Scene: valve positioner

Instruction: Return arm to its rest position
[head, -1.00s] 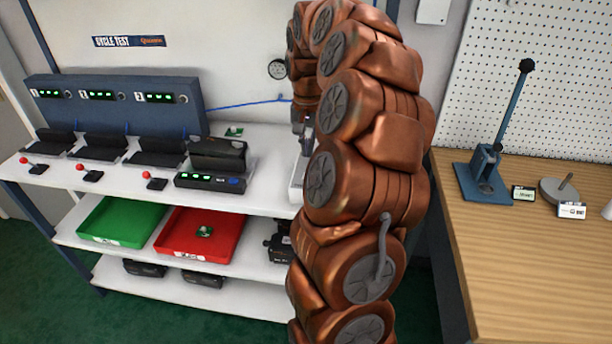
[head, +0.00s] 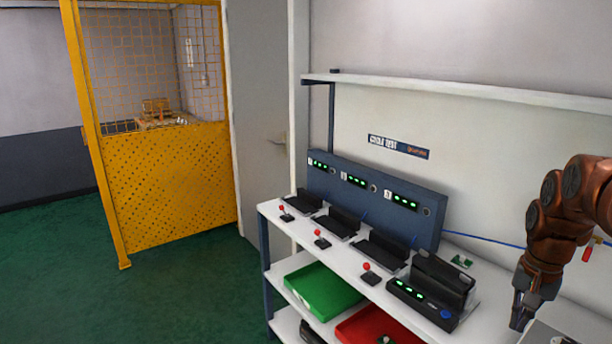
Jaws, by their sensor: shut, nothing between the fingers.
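My arm, copper-coloured with dark round joint caps, shows at the right edge in the head view. The rest of the arm runs out of the picture at the right.
The white shelf unit (head: 330,248) holds a blue panel (head: 375,195) with green displays, black cradles (head: 380,250) and red-knobbed levers (head: 366,268). A green tray (head: 322,290) and a red tray (head: 372,328) sit below. A yellow mesh cage (head: 165,185) stands left; green floor (head: 60,260) is clear.

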